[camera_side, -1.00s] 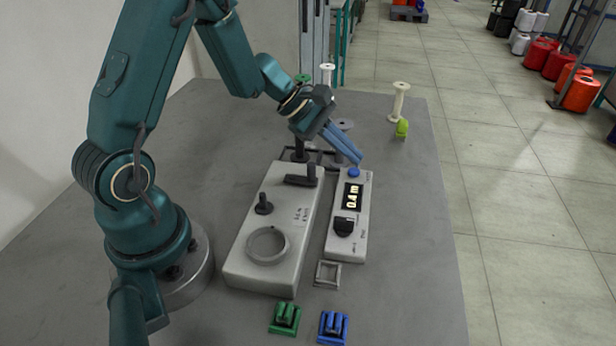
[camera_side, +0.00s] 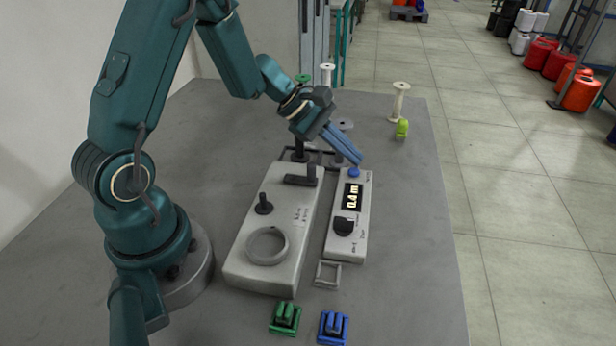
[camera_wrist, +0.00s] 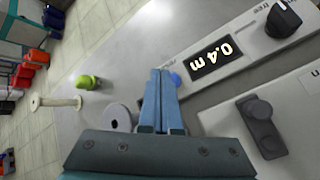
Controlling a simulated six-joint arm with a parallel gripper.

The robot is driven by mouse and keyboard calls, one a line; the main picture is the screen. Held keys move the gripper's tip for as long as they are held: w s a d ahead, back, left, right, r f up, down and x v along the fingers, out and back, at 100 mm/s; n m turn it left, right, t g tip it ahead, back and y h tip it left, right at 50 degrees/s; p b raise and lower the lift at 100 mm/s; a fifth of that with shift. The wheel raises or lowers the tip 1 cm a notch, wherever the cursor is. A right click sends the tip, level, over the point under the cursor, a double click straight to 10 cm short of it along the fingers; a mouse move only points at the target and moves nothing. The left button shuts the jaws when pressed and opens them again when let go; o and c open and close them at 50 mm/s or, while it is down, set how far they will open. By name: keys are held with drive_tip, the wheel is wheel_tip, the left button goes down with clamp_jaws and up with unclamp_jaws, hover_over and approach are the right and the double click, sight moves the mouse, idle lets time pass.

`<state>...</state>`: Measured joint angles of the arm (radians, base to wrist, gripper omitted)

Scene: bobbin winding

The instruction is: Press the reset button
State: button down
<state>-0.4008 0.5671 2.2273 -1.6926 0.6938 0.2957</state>
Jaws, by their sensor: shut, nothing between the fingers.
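The reset button is a small blue button (camera_side: 354,172) at the far end of the narrow grey counter box (camera_side: 347,246). The box's display (camera_side: 352,197) reads 0.4 m. My gripper (camera_side: 358,163) is shut and empty, its blue fingers slanting down with the tips at or just above the button; I cannot tell whether they touch. In the wrist view the fingers (camera_wrist: 161,72) point toward the button (camera_wrist: 176,79), which shows partly behind them. The display (camera_wrist: 210,57) also reads 0.4 m there.
A wider grey winder box (camera_side: 262,275) with a ring and levers stands left of the counter box. A black knob (camera_side: 343,226) sits on the counter box. A cream spool (camera_side: 399,102) and a lime-green object (camera_side: 402,129) stand behind. Green (camera_side: 285,318) and blue (camera_side: 333,327) clips lie in front.

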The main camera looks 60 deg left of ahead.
sight(348, 174)
drive_tip(key=shift+f, duration=0.35)
drive_tip(key=shift+f, duration=0.5)
idle(0.6)
drive_tip(key=shift+r, duration=0.95)
wheel_tip(348, 174, up, 5)
idle(0.5)
idle(0.5)
